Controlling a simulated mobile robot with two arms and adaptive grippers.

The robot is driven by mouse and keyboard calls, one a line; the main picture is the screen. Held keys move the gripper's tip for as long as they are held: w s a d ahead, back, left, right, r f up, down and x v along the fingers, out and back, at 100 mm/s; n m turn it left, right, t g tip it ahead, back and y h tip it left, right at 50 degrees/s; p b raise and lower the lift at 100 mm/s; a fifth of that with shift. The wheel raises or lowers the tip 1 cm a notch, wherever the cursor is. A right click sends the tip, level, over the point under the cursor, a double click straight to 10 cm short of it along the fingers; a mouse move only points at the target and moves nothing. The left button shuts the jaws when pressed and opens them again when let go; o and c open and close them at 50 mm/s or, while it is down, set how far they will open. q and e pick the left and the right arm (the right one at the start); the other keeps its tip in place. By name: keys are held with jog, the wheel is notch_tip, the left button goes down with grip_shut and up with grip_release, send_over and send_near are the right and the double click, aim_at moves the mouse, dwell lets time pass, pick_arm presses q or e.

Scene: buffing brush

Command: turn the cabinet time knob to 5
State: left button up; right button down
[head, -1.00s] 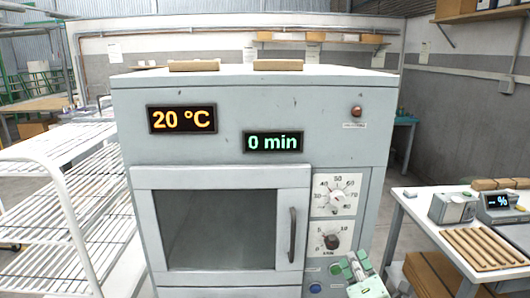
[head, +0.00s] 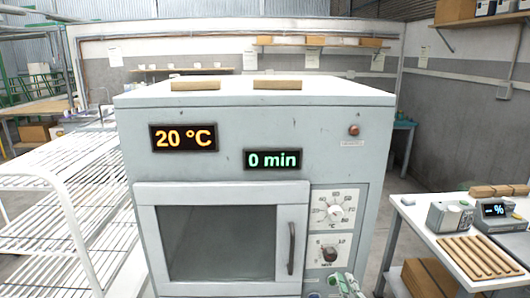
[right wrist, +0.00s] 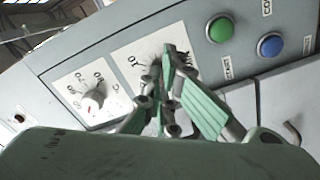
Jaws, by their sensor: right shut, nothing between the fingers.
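The pale grey cabinet (head: 245,98) faces me. Its time knob (head: 329,253) is the lower, dark knob, on a white dial marked MIN. The green time display (head: 272,160) reads 0 min. My right gripper (head: 343,281) is at the bottom edge of the head view, below and slightly right of the time knob. In the right wrist view, its green fingers (right wrist: 168,90) are shut and empty in front of the time dial plate (right wrist: 133,62). They hide most of the knob there, so I cannot tell whether they touch it. My left gripper is not in view.
The temperature knob (head: 335,212) sits just above the time knob. The orange display (head: 184,138) reads 20 °C. A green button (right wrist: 220,29) and a blue button (right wrist: 270,46) are near the fingers. The door handle (head: 291,248) is left of the dials. A white rack stands left, a table right.

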jog(key=shift+w+r+b, duration=0.15)
jog(key=shift+w+b, duration=0.4)
jog(key=shift+w, duration=0.95)
jog(key=shift+w+r+b, duration=0.15)
jog(key=shift+w+b, duration=0.4)
jog(key=shift+w, duration=0.95)
jog(key=shift+r, duration=0.15)
jog(key=shift+a+r, duration=0.3)
jog(key=shift+a, duration=0.1)
jog(key=shift+a+f, duration=0.4)
jog(key=shift+f, duration=0.05)
jog(key=s, duration=0.1)
jog(key=s+f+p, duration=0.1)
jog(key=s, duration=0.1)
jog(key=s+d+p, duration=0.1)
jog(key=s, duration=0.1)
jog(key=shift+s+f, duration=0.15)
jog(key=shift+s, duration=0.1)
